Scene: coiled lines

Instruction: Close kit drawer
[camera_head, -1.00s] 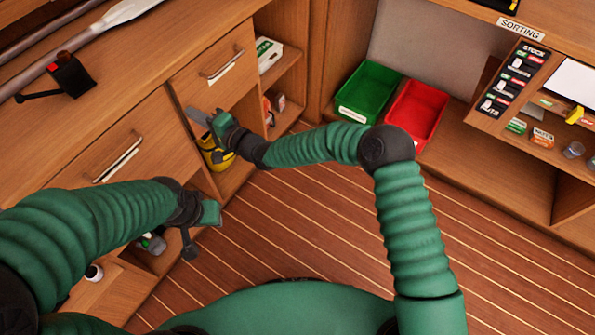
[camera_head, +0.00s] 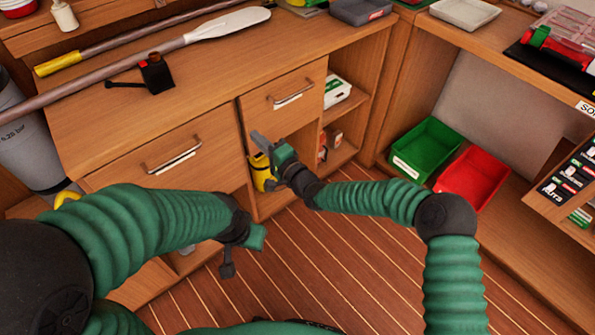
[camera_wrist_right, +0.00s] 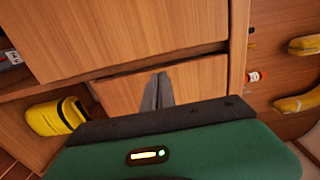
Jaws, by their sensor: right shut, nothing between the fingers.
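Two wooden drawer fronts show in the head view: a wide left drawer (camera_head: 165,165) and a smaller right drawer (camera_head: 285,98), each with a bar handle and an unreadable label. I cannot tell which is the kit drawer. A dark gap runs along the small drawer's left edge; it looks closed or nearly so. My right gripper (camera_head: 262,140) is shut and empty, its fingertips at that drawer's lower left part. In the right wrist view its fingers (camera_wrist_right: 157,92) point at a wood panel; contact is unclear. My left gripper (camera_head: 252,240) hangs low, in front of the wide drawer's cabinet.
A yellow item (camera_head: 262,172) stands in the compartment below the small drawer. Open shelves to the right hold a white-and-green box (camera_head: 336,92). A green bin (camera_head: 425,148) and a red bin (camera_head: 474,180) stand further right. The plank floor (camera_head: 350,260) is clear.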

